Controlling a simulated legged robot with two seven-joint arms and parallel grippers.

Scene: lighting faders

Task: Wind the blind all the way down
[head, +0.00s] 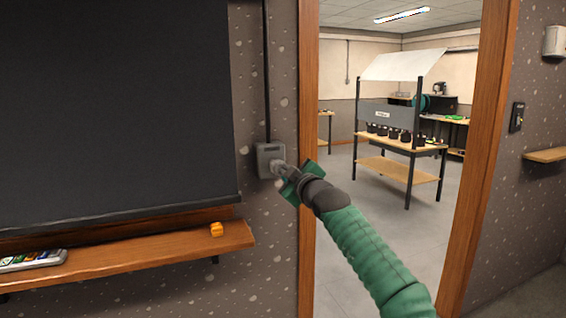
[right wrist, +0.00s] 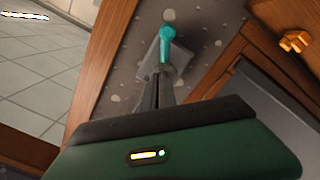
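The dark blind (head: 110,110) hangs at the left of the head view. Its bottom edge lies just above the wooden lower frame strip, some of which shows beneath it. A grey winder box (head: 268,152) is fixed to the wall right of the blind, with a dark line running up from it. In the right wrist view, a teal crank (right wrist: 167,42) stands out from the grey box (right wrist: 149,54). My right gripper (head: 280,168) is at the box; its fingers (right wrist: 161,80) look closed around the crank's near end. My left gripper is out of view.
A wooden shelf (head: 130,262) juts out below the blind, holding an orange object (head: 216,230) and a grey tray (head: 32,261) of colored items. A wooden door frame (head: 308,120) stands close right of the box. Beyond it is a room with a workbench (head: 400,142).

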